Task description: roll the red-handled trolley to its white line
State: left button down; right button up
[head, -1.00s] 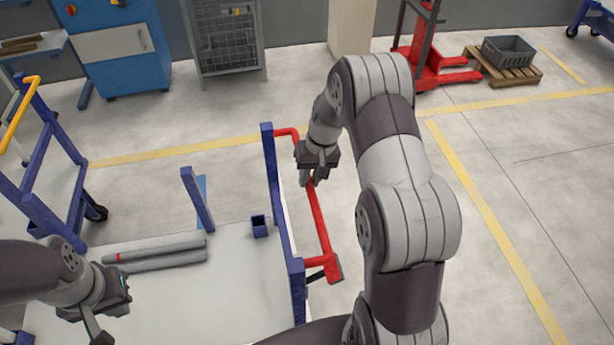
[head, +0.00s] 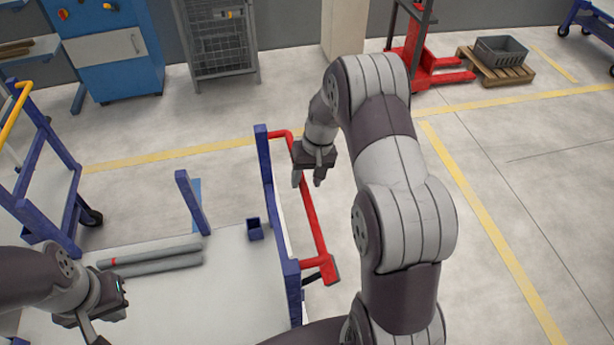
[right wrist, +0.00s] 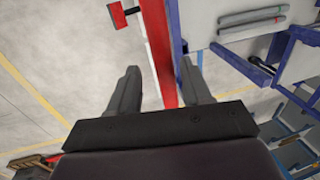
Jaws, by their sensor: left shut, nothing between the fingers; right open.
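The trolley has a pale grey deck (head: 220,290), blue posts and a red handle (head: 312,225) on its right end. Two grey pipes (head: 155,260), one with a red band, lie on the deck. My right gripper (head: 309,182) is open at the handle's far part. In the right wrist view the red bar (right wrist: 163,55) runs between its spread fingers, with no clear grip on it. My left gripper (head: 98,328) is shut and empty over the deck's left part. I cannot make out the white line for certain.
A blue cart with a yellow handle (head: 14,118) stands at the left. A blue cabinet (head: 112,50) and a wire cage (head: 218,40) stand at the back. A red lifter (head: 420,65) and a pallet with a crate (head: 503,52) are back right. The floor right of the trolley is clear.

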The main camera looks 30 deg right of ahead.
notch_tip(320, 180, up, 12)
jog(key=d+p, duration=0.1)
jog(key=d, duration=0.1)
jog(key=shift+s+d+r, duration=0.15)
jog(key=shift+s+d, duration=0.15)
jog(key=shift+s, duration=0.05)
